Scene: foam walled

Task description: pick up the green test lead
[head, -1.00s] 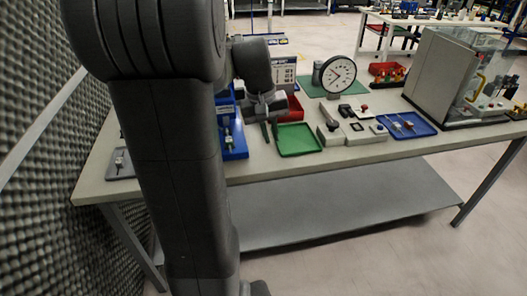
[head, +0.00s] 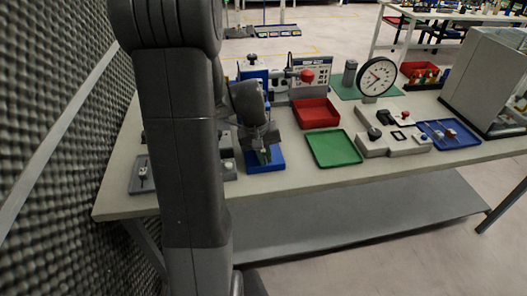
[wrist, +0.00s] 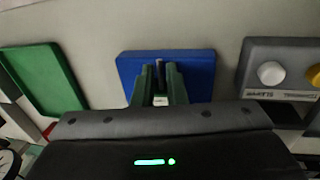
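My gripper (head: 264,155) is over a blue base plate (head: 280,160) near the bench's front edge. In the wrist view, its two dark green fingers (wrist: 160,78) stand apart with a narrow gap, over the same blue plate (wrist: 203,72). A small dark, upright part and a pale piece show between the fingers; I cannot tell whether the fingers touch them. I cannot make out a green test lead in either view. A flat green tray (head: 333,148) lies right of my gripper, and it also shows at the left of the wrist view (wrist: 40,75).
A red bin (head: 316,113) stands behind the green tray. Grey control boxes (head: 400,145), a round dial gauge (head: 376,77) and a blue tray (head: 447,134) are to the right. A grey box with knobs (wrist: 285,62) is beside the blue plate. A foam wall (head: 50,150) is at left.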

